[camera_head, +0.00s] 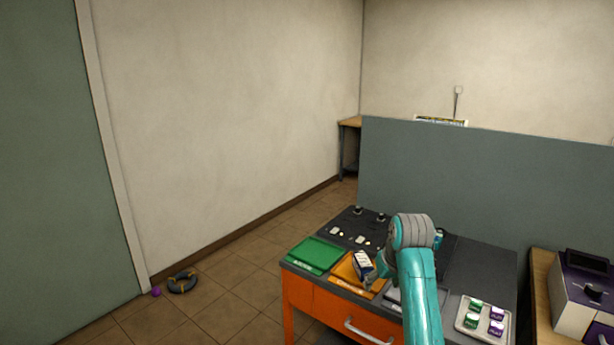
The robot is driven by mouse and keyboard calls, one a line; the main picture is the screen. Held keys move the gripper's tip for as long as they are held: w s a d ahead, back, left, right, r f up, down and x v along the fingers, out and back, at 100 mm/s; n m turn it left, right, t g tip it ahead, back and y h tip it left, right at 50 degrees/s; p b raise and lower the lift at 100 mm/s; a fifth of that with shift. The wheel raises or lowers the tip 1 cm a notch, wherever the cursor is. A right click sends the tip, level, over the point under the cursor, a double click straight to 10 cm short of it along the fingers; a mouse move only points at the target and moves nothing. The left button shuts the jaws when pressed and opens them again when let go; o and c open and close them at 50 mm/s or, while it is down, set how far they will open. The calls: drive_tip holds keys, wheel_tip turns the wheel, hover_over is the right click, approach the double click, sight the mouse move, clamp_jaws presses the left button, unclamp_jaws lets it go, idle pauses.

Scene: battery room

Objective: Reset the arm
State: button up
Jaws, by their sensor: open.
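My teal arm reaches over the orange workbench (305,297), with its grey wrist joint above the bench's middle. My gripper (372,274) is open and shows only in small part beside the wrist, next to a dark and white battery (362,259). The battery is on or just above the orange tray (342,273). I cannot tell whether the gripper touches it. A green tray (315,254) lies empty to the left. My arm hides part of the bench top and a pale tray (393,295).
A light tray (468,326) with several green and purple batteries is at the front right. A purple and white device (582,295) stands on a wooden table. A grey partition (480,185) rises behind the bench. A ring (182,283) and purple ball (156,292) lie on the floor.

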drive_tip(key=s+f+t, duration=0.1)
drive_tip(key=s+f, duration=0.4)
drive_tip(key=f, duration=0.6)
drive_tip(key=s+f+t, duration=0.1)
drive_tip(key=s+f, duration=0.4)
drive_tip(key=f, duration=0.5)
drive_tip(key=s+f+m+t, duration=0.1)
drive_tip(key=s+f, duration=0.4)
drive_tip(key=s, duration=0.4)
drive_tip(key=s+f+t, duration=0.2)
drive_tip(key=s+f, duration=0.2)
drive_tip(key=s, duration=0.4)
drive_tip(key=s+r+t, duration=0.2)
drive_tip(key=s+r, duration=0.1)
drive_tip(key=s, duration=1.6)
drive_tip(key=s+r+t, duration=0.3)
drive_tip(key=s+r, duration=1.2)
drive_tip(key=s, duration=0.1)
drive_tip(key=shift+a+r+m+h, duration=0.2)
drive_tip(key=shift+a+m+h, duration=0.1)
drive_tip(key=shift+a+m, duration=0.1)
